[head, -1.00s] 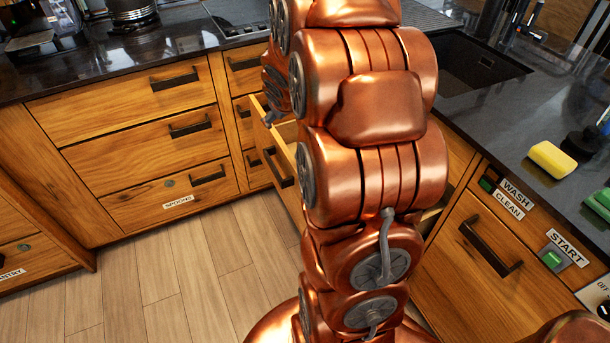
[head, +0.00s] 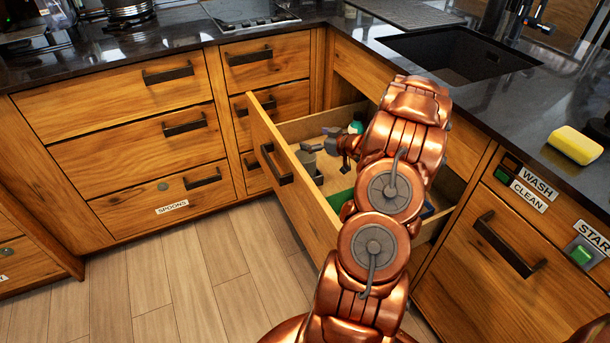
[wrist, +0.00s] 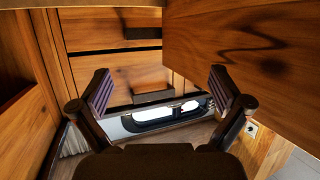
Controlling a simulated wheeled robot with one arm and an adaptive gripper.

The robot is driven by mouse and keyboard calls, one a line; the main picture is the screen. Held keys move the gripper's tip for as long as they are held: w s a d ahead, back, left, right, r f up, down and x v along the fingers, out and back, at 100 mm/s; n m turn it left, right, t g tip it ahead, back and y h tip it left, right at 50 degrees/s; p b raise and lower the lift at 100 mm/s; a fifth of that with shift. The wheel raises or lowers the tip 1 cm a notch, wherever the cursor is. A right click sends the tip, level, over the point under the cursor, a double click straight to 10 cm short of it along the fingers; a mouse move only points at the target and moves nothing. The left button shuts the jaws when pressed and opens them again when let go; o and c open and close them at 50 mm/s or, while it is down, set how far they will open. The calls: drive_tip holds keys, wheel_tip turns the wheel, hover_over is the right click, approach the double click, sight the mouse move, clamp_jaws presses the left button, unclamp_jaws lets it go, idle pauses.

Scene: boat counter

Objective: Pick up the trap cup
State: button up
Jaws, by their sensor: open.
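An open wooden drawer (head: 285,180) under the corner counter holds several small things. Grey cup-like pieces (head: 308,158) stand in its left part; I cannot tell whether one of them is the trap cup. My gripper (head: 347,148) is mostly hidden behind my arm in the head view, over the drawer and to the right of the grey pieces. In the wrist view my gripper (wrist: 160,95) has its two fingers wide apart with nothing between them. No cup shows clearly in that view.
A teal-topped thing (head: 355,127) and a green thing (head: 338,201) are also in the drawer. The sink (head: 455,58) and a yellow sponge (head: 575,145) are on the counter. The wrist view faces wooden drawer fronts (wrist: 110,70), with a wooden panel (wrist: 240,50) close at right.

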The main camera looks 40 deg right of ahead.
drive_tip(key=f, duration=0.1)
approach(297, 155)
drive_tip(key=shift+w+d+f+b, duration=0.25)
drive_tip(key=shift+w+b, duration=0.1)
drive_tip(key=shift+w, duration=0.25)
drive_tip(key=shift+x, duration=3.7)
drive_tip(key=shift+a, duration=0.1)
drive_tip(key=shift+c, duration=0.3)
drive_tip(key=c, duration=1.7)
